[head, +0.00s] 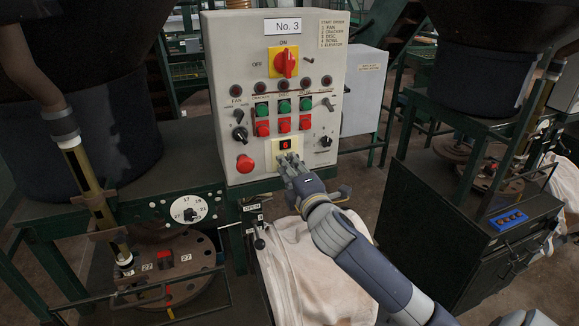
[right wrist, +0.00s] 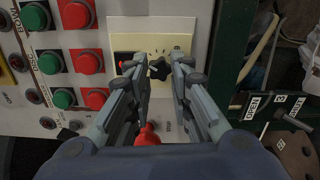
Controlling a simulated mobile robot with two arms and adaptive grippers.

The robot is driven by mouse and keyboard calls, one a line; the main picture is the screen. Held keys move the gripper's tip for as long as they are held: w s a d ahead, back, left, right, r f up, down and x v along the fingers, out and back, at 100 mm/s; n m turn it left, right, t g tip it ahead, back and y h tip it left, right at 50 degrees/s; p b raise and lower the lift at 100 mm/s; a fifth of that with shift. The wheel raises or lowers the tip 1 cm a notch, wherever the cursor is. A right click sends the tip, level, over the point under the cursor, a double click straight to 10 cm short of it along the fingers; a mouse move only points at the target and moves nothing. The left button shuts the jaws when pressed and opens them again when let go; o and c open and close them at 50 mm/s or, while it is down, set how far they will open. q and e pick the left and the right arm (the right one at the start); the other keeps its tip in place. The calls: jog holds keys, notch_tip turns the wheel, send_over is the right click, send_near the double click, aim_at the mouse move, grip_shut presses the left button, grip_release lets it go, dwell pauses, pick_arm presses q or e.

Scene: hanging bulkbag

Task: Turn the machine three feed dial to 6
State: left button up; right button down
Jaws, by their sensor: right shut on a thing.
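The machine three control panel (head: 222,90), a light grey box labelled "No. 3", stands upright in the head view. Low on its front is a cream plate (head: 279,158) with a small black display (head: 285,145) showing a red digit, too small to read surely. My right gripper (head: 287,158) reaches this plate from below right and covers the dial in the head view. In the right wrist view the black feed dial knob (right wrist: 158,68) is between the fingertips, which are shut on it.
A red mushroom button (head: 244,163), a black knob (head: 240,134) and several green and red push buttons (head: 284,116) are close around the plate. A pale bulk bag (head: 315,275) hangs below my right arm. A green frame (head: 180,150) stands left.

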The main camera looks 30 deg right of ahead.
jog(key=shift+m, duration=1.2)
jog(key=c, duration=1.4)
grip_release()
jog(key=shift+c, duration=0.2)
jog(key=v, duration=1.2)
jog(key=shift+d, duration=0.1)
